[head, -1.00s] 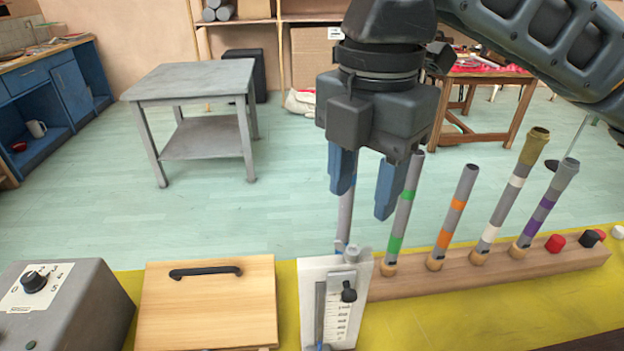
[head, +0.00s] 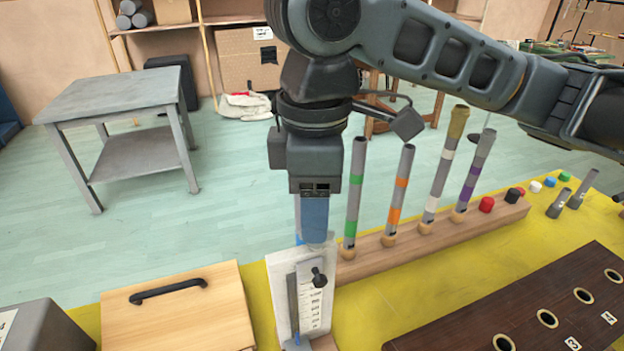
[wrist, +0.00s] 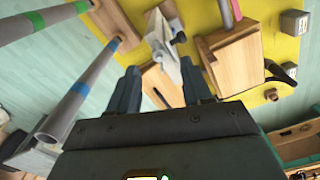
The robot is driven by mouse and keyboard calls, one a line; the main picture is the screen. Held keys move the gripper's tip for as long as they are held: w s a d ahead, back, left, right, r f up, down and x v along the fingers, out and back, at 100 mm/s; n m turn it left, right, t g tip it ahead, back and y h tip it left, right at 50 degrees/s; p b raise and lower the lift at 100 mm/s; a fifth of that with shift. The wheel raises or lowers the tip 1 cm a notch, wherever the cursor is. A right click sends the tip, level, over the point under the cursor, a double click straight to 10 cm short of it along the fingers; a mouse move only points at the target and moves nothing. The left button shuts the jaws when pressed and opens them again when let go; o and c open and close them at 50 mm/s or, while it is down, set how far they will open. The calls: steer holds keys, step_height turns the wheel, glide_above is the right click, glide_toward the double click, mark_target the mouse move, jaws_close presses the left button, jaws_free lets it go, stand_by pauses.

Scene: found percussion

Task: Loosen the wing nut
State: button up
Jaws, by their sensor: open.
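A white upright plate with a printed scale (head: 317,310) stands at the front edge of the yellow table, leaning in the head view. A small black knob, which looks like the wing nut (head: 319,276), sits on its face near the top; a dark knob on the plate also shows in the wrist view (wrist: 180,38). I cannot tell whether a finger touches the plate.
A wooden rack (head: 385,243) with several banded grey tubes stands right behind the plate. A wooden box with a black handle (head: 178,318) is on the left. A dark board with holes (head: 530,315) lies at the right. Yellow table top (head: 445,275) shows bare between.

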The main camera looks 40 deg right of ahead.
steer(key=shift+f, duration=1.65)
steer(key=shift+c, duration=0.4)
jaws_close()
steer(key=shift+o, duration=0.3)
jaws_free()
steer(key=shift+n, duration=0.3)
steer(key=shift+r, duration=3.9)
